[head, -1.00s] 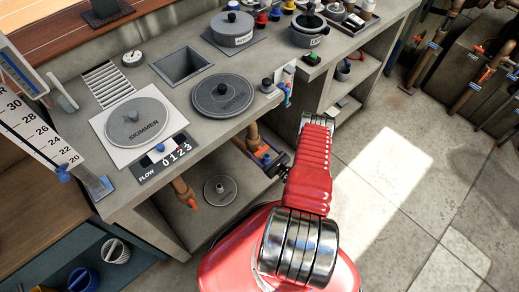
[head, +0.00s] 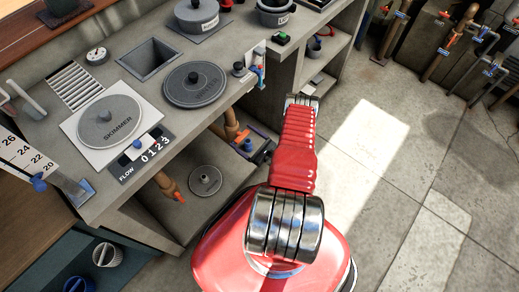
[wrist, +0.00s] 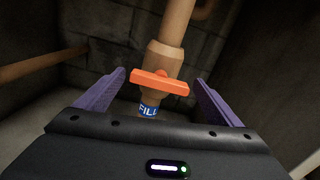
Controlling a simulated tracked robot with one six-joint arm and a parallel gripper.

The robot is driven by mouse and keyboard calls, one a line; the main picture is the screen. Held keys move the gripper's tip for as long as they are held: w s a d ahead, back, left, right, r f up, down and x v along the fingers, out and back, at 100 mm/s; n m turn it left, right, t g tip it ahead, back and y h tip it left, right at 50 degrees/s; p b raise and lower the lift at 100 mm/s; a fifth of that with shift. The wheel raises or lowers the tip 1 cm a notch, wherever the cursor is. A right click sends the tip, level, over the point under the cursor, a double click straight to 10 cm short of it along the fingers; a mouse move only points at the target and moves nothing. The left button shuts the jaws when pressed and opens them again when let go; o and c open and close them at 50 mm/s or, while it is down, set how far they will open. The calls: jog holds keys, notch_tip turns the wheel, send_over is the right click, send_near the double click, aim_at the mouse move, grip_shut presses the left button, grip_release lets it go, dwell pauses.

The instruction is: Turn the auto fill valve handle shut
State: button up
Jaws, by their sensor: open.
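The orange valve handle (wrist: 159,83) shows in the wrist view as a bar lying across a tan pipe (wrist: 176,28), slightly tilted. A blue label reading "FILL" (wrist: 149,109) is just below it on the pipe. My gripper (wrist: 160,82) is open, with one purple finger on each side of the handle. Gaps show between the fingers and the handle's ends. In the head view my gripper (head: 256,146) reaches in under the counter, partly hidden by my arm.
The grey counter (head: 140,88) overhangs the shelf, with a skimmer lid (head: 108,122) and a round dark lid (head: 194,83) on top. Another pipe with an orange part (head: 176,197) and a grey disc (head: 204,180) are low under the counter. Open floor (head: 400,190) lies to the right.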

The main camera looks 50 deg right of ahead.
jog(key=s, duration=1)
jog(key=shift+s, duration=0.4)
jog(key=shift+s+d, duration=0.1)
jog(key=shift+d, duration=0.05)
